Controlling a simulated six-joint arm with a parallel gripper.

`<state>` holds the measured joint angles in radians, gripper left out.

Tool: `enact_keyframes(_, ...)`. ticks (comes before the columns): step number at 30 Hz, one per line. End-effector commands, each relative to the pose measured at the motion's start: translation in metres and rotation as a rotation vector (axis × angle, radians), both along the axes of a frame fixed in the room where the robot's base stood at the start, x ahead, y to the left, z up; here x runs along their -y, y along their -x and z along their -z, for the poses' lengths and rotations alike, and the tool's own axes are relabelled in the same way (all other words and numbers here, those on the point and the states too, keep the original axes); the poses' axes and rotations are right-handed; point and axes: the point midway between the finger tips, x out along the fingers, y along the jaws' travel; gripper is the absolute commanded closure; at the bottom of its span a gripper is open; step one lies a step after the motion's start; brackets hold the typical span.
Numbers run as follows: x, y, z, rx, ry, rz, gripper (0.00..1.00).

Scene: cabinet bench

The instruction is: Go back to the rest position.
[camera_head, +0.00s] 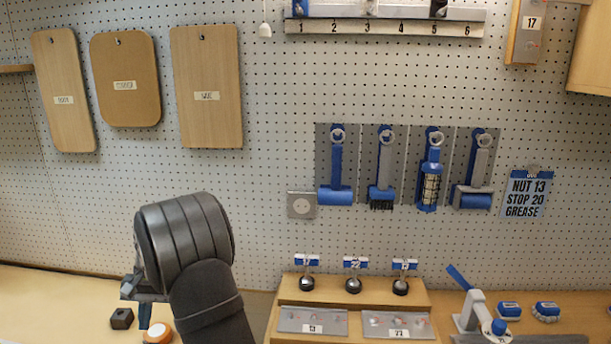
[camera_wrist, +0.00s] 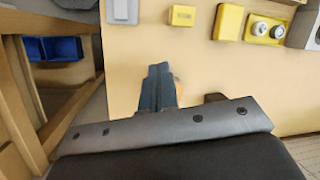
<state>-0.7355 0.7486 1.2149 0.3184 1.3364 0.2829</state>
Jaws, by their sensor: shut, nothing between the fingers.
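My gripper (camera_head: 145,312) hangs over the left part of the bench in the head view, partly hidden behind my dark arm. In the wrist view my gripper (camera_wrist: 158,70) has its two blue-grey fingers together with nothing between them. The fingers point at the bare wooden bench top (camera_wrist: 130,65). Below the gripper in the head view are a small dark block (camera_head: 121,318) and an orange-and-white round item (camera_head: 158,333). The gripper appears to hold neither.
A wooden stand (camera_head: 353,293) with several knobs is right of my arm. A white-and-blue lever device (camera_head: 475,312) stands further right. Behind is a pegboard (camera_head: 270,180) with boards and blue tools. The wrist view shows blue bins (camera_wrist: 52,49) and yellow blocks (camera_wrist: 228,22).

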Motion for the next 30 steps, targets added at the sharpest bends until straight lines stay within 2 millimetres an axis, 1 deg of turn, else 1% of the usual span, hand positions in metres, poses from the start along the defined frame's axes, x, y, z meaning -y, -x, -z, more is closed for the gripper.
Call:
enact_keyframes(3,0.017,-0.006,-0.003,-0.022,0.069,0.074,1.00)
enact_keyframes(9,0.036,-0.010,-0.007,-0.046,0.151,0.158,1.00)
enact_keyframes(14,0.042,-0.011,-0.009,-0.054,0.178,0.185,1.00)
enact_keyframes(21,0.043,-0.011,-0.009,-0.055,0.180,0.187,1.00)
enact_keyframes(22,0.043,-0.011,-0.009,-0.055,0.180,0.187,0.98)
enact_keyframes(23,0.043,-0.011,-0.009,-0.055,0.180,0.187,0.92)
enact_keyframes(24,0.043,-0.011,-0.009,-0.055,0.180,0.187,0.84)
enact_keyframes(26,0.043,-0.011,-0.009,-0.055,0.180,0.186,0.72)
enact_keyframes(30,0.042,-0.011,-0.009,-0.055,0.180,0.186,0.45)
